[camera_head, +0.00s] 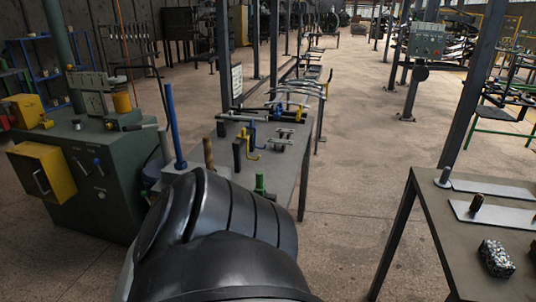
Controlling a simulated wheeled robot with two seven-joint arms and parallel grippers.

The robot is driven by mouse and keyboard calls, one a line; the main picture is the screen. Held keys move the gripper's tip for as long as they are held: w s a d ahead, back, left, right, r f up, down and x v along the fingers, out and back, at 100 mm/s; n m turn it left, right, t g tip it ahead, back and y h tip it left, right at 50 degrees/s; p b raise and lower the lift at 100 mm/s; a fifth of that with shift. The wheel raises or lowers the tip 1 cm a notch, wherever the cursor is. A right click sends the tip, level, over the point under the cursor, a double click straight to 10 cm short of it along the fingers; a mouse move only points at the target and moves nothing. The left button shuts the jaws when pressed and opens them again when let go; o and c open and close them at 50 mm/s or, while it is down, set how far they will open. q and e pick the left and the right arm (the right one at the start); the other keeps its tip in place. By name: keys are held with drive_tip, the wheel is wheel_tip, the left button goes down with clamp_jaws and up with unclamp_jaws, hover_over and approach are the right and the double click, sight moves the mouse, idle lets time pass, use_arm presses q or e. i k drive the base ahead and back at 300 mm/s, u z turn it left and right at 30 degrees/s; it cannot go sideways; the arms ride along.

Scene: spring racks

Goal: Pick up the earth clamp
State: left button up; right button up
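I cannot tell for certain which object is the earth clamp. A work table (290,160) in the middle carries several small tools. Among them are a yellow hooked tool (246,142), a small grey metal piece (283,139) and a blue-and-black bar tool (262,117). A green upright piece (260,184) stands near the table's front end. A large black rounded body, probably part of my own arm, fills the lower middle and hides the near part of the table. Neither of my grippers shows.
A green machine (105,170) with a yellow box (42,172) stands at left. A dark table (460,235) at right carries metal plates (490,213) and a lumpy metallic block (496,258). Posts rise beside both tables. The floor between the tables (350,200) is clear.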

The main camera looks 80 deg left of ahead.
sight(260, 183)
drive_tip(key=u, duration=0.15)
drive_tip(key=i, duration=0.8)
drive_tip(key=u, duration=2.65)
drive_tip(key=i, duration=0.4)
drive_tip(key=u, duration=4.2)
